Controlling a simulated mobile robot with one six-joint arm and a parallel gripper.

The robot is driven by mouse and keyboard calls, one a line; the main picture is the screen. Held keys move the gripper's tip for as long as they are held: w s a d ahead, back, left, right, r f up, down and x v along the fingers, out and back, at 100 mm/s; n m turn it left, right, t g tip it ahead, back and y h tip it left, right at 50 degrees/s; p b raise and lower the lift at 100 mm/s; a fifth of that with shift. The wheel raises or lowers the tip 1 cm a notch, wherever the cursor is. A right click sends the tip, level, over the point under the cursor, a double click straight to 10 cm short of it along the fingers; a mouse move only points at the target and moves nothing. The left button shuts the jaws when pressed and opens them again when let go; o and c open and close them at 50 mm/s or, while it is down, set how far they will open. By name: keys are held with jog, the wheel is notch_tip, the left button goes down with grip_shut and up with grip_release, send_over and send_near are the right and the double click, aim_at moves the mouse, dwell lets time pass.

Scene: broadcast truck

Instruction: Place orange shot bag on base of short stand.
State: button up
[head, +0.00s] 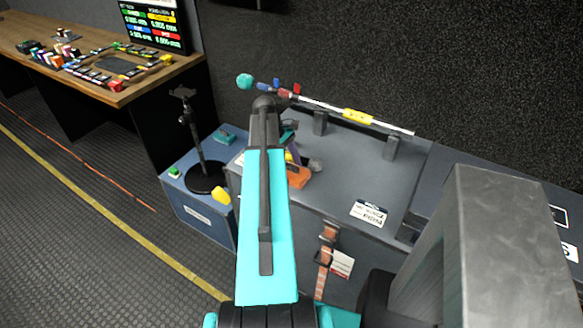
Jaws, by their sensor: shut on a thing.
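The orange shot bag (298,178) shows just right of my arm, low over the front of the grey case top. My gripper (296,161) is mostly hidden behind my arm and appears shut on the bag. Whether the bag touches the case top cannot be told. The short stand (194,132) is a black upright post with a small head, left of my arm. Its round black base (205,178) rests on a lower blue case. The base looks bare on top, with a yellow item at its front edge.
A boom pole (335,108) with a yellow band lies across cradles at the back of the grey case (345,165). The blue case (208,216) also carries a green-topped item (174,172), a teal item (224,137) and a yellow item (221,196). A control desk (150,82) stands behind left.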

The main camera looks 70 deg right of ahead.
jog(key=o, duration=1.7)
jog(key=shift+f, duration=0.1)
jog(key=shift+c, duration=0.2)
jog(key=shift+r, duration=0.2)
jog(key=b+v, duration=0.2)
jog(key=v, duration=1)
